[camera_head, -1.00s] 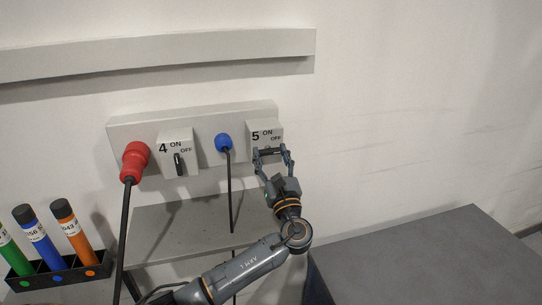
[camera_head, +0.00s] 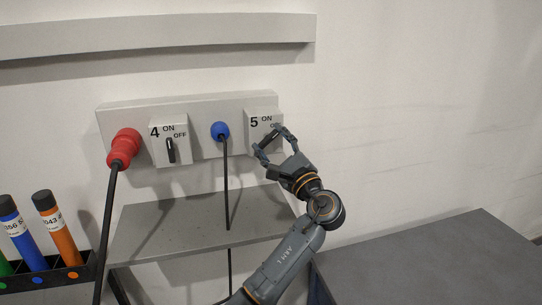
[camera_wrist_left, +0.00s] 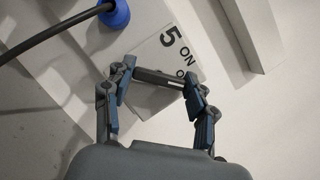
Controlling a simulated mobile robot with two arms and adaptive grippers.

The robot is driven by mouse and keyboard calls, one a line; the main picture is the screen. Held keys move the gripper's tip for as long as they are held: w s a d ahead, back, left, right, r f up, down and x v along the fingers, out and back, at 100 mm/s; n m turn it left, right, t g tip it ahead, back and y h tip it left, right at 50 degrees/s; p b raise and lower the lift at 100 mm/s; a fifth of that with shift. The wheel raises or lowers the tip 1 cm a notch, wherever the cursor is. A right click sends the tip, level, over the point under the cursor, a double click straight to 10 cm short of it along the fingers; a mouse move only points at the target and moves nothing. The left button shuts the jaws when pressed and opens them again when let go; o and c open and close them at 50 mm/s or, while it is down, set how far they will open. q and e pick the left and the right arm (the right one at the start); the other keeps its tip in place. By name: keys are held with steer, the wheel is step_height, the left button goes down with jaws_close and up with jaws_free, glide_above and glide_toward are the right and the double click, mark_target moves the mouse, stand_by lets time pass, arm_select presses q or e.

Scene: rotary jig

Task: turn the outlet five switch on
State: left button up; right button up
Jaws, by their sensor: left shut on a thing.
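The outlet five switch box (camera_head: 252,138) is a light grey box on the right end of the wall panel, marked 5, ON and OFF. My left gripper (camera_head: 269,140) is at its front with its jaws tilted, one fingertip low on the left and one high on the right, partly covering the OFF label. In the left wrist view, the dark switch handle (camera_wrist_left: 160,78) spans between the two fingertips of the gripper, which is shut on it. The box also shows there (camera_wrist_left: 148,98). In the head view the handle is mostly hidden by the fingers. My right gripper is not in view.
Outlet four (camera_head: 158,150) has a black upright handle. A red plug (camera_head: 124,146) and a blue plug (camera_head: 220,131) with hanging cables sit left of outlet five. A grey shelf (camera_head: 165,232) is below. A rack (camera_head: 85,268) holds coloured tubes. Wall at right is clear.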

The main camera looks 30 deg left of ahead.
arm_select(q)
steer(key=n+g+b, duration=0.1)
steer(key=n, duration=0.1)
steer(key=n+g+b, duration=0.1)
steer(key=n+b, duration=0.1)
steer(key=n, duration=0.1)
steer(key=shift+f+n+g, duration=0.1)
steer(key=shift+n+g, duration=0.2)
steer(key=n+h+b, duration=0.1)
steer(key=n, duration=0.1)
steer(key=shift+n+g, duration=0.3)
steer(key=shift+n+g+h+b, duration=0.3)
steer(key=shift+n+h+b, duration=0.25)
steer(key=shift+n, duration=0.85)
steer(key=o, duration=1.2)
steer(key=shift+c, duration=0.2)
steer(key=shift+r, duration=0.2)
